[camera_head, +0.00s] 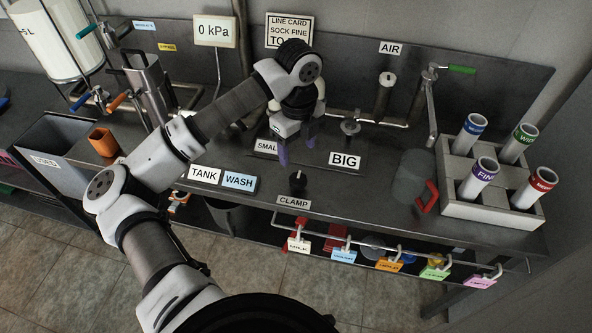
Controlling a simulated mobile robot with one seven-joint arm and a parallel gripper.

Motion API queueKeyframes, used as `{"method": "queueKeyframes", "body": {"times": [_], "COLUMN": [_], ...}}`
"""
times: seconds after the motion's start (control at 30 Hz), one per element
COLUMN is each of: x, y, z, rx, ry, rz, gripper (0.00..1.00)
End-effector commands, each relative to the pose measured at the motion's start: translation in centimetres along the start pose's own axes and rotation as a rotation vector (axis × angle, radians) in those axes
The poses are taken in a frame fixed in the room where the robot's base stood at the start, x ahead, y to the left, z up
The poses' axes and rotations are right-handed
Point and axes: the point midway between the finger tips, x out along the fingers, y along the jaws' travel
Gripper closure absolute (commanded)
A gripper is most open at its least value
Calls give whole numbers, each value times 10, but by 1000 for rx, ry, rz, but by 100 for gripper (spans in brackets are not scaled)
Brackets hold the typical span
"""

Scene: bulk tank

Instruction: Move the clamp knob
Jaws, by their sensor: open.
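The clamp knob (298,182) is a small black knob on the grey bench top near its front edge. The white CLAMP label (294,202) is on the front edge just below it. My gripper (297,148) has dark purplish fingers and points down over the bench, behind the knob and apart from it. The fingers are open and nothing shows between them. My gripper partly hides the SMALL label (266,147) and whatever stands behind it.
A metal fitting (350,128) stands behind the BIG label (345,160). TANK (205,175) and WASH (239,181) plates lie left of the knob. Tags hang from a front rail (400,252).

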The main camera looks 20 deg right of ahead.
Motion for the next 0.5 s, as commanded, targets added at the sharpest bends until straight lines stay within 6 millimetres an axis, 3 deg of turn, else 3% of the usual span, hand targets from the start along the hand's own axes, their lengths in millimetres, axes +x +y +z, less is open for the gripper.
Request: {"method": "queueKeyframes", "body": {"times": [0.3,0.5], "x": [66,94], "y": [0,0], "z": [-1,-1], "rx": [1,1], "ry": [6,4], "rz": [0,-2], "gripper": [37,37]}}
